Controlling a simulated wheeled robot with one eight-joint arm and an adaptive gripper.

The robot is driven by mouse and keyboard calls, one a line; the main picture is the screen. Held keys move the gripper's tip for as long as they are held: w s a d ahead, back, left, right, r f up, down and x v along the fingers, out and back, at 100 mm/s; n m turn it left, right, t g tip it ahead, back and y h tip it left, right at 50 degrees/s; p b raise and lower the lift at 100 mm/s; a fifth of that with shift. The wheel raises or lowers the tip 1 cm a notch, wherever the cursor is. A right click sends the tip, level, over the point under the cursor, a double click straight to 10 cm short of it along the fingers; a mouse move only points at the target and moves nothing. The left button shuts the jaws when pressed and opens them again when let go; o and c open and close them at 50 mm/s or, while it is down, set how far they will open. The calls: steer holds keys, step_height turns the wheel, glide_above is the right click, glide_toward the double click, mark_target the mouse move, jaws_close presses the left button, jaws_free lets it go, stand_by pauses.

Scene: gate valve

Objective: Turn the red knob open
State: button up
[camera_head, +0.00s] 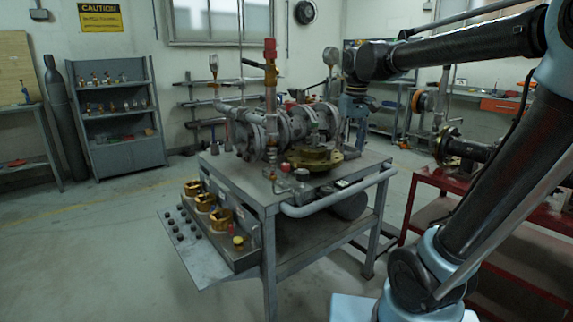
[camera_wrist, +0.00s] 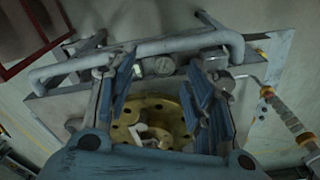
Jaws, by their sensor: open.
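In the head view, a red fitting (camera_head: 270,48) tops an upright pipe on the metal workbench (camera_head: 372,170). A small red part (camera_head: 286,167) sits low near the bench's front edge. I cannot tell which of these is the red knob. My gripper (camera_head: 352,112) points down over the bench's right side, beside the grey valve body (camera_head: 270,130). In the wrist view, my gripper (camera_wrist: 160,88) is open, its blue fingers apart with nothing between them. A round brass flange (camera_wrist: 155,112) lies beyond them; it also shows in the head view (camera_head: 322,160). No red knob is clear in the wrist view.
A grey rail (camera_head: 335,203) runs along the bench front. A panel with brass-coloured fittings (camera_head: 207,203) hangs at its left. A red table (camera_head: 440,182) stands at the right, near my arm. Open floor lies at the left.

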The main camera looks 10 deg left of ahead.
steer(key=w+a+r+n, duration=0.1)
steer(key=w+a+r, duration=0.1)
steer(key=a, duration=0.3)
steer(key=w+a+r+n, duration=0.1)
steer(key=w+a+r, duration=0.1)
steer(key=a, duration=0.3)
step_height(320, 180, up, 2)
steer(key=n, duration=0.1)
glide_above(286, 164)
steer(key=shift+g, duration=0.4)
step_height(286, 164, down, 17)
steer(key=shift+s+r, duration=0.1)
steer(key=shift+c, duration=0.3)
steer(key=c, duration=1)
